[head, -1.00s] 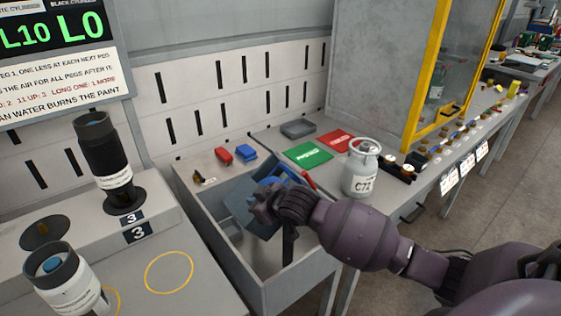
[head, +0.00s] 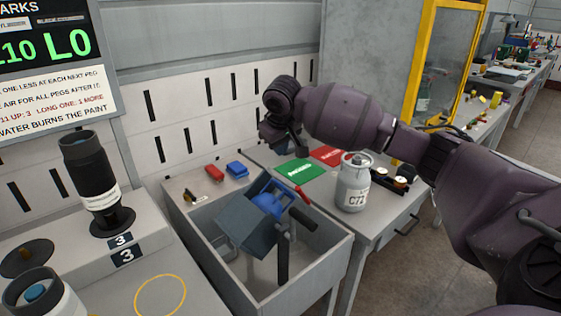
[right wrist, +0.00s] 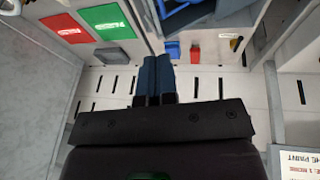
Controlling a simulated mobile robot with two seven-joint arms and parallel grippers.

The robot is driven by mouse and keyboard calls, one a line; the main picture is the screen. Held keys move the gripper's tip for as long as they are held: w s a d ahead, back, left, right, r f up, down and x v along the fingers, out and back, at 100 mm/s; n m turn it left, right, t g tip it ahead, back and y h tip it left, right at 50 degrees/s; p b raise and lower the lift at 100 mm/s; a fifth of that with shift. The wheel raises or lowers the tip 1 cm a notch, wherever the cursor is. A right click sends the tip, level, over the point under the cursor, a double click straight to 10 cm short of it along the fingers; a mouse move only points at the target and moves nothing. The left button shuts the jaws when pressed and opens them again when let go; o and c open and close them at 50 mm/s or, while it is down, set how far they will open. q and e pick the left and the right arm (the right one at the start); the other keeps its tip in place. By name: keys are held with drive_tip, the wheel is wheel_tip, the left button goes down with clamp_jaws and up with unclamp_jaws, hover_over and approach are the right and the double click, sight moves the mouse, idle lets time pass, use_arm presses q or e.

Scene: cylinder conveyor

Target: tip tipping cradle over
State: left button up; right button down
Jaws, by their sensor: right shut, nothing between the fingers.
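The tipping cradle, a blue-grey tilted box (head: 246,226), sits in the grey trough (head: 338,252) in the head view. A bright blue part (head: 271,203) shows at its upper side, and a black-gripped lever (head: 301,219) sticks out to the right. A dark upright post (head: 283,258) stands in front of it. My right gripper (head: 298,148) is above and behind the cradle, clear of it. It is empty, and its blue fingers are together in the right wrist view (right wrist: 153,78). My left gripper is not in view.
A white canister (head: 353,184) marked C72 stands on the bench right of the trough. Green (head: 294,172) and red (head: 328,155) mats lie behind it. Small red (head: 214,173) and blue (head: 237,169) items sit on the trough's back ledge. A black cylinder (head: 88,170) stands at left.

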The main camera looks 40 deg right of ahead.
drive_tip(key=b, duration=0.2)
hover_over(283, 181)
drive_tip(key=s+a, duration=0.1)
drive_tip(key=a, duration=0.2)
wheel_tip(283, 181, down, 9)
drive_tip(key=shift+w+d+f+b, duration=0.1)
drive_tip(key=shift+d+f+b, duration=0.5)
drive_tip(key=shift+d+f, duration=0.65)
drive_tip(key=shift+f, duration=0.35)
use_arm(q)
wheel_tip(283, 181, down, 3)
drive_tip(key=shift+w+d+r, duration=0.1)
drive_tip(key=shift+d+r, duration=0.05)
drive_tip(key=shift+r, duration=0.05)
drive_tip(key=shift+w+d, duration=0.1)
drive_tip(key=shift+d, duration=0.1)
use_arm(e)
drive_tip(key=shift+d, duration=0.1)
